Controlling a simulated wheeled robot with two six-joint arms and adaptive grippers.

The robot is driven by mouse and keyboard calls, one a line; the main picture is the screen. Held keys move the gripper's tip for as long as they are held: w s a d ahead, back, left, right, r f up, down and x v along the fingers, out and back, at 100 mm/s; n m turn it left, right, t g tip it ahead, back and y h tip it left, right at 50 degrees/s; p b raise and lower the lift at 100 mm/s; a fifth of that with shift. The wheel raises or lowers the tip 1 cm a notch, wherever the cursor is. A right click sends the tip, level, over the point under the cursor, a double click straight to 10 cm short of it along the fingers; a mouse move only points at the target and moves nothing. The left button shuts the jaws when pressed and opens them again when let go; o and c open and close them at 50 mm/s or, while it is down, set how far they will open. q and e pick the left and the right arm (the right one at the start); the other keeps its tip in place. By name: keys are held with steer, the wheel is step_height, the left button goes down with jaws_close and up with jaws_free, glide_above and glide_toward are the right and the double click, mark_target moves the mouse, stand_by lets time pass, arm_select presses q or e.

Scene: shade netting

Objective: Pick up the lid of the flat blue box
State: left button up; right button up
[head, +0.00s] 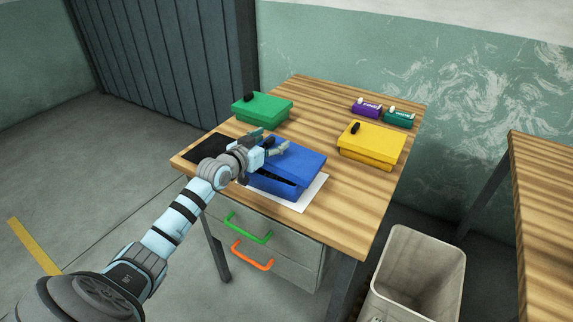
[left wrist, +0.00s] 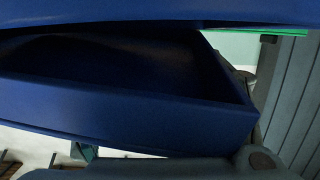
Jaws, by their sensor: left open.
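The flat blue box (head: 268,186) stands on a white sheet at the table's front. Its blue lid (head: 300,163) sits tilted on it, with a dark gap along the front left side. In the left wrist view the lid (left wrist: 120,14) spans the top, and the box (left wrist: 130,105) shows below it with part of its inside visible. My left gripper (head: 268,143) is open at the lid's back left, close to its black knob or edge; the knob itself is hidden. Whether the fingers touch the lid I cannot tell. My right gripper is in neither view.
A green box (head: 263,107) stands behind left and a yellow box (head: 372,143) behind right, both lidded. Purple (head: 366,107) and teal (head: 399,117) small boxes lie at the back right. A dark mat (head: 203,148) lies left. A bin (head: 420,265) stands on the floor.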

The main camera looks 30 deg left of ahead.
arm_select(q)
steer(key=shift+s+r, duration=0.15)
steer(key=shift+r, duration=0.1)
steer(key=c, duration=0.6)
jaws_close()
step_height(320, 180, up, 19)
steer(key=p, duration=0.4)
steer(key=s+a+f, duration=0.1)
steer(key=f, duration=0.3)
steer(key=s+a+f+t, duration=0.1)
steer(key=f, duration=0.3)
steer(key=s+a+f+t+y, duration=0.1)
steer(key=f, duration=0.3)
steer(key=shift+s+f, duration=0.1)
steer(key=shift+f, duration=0.25)
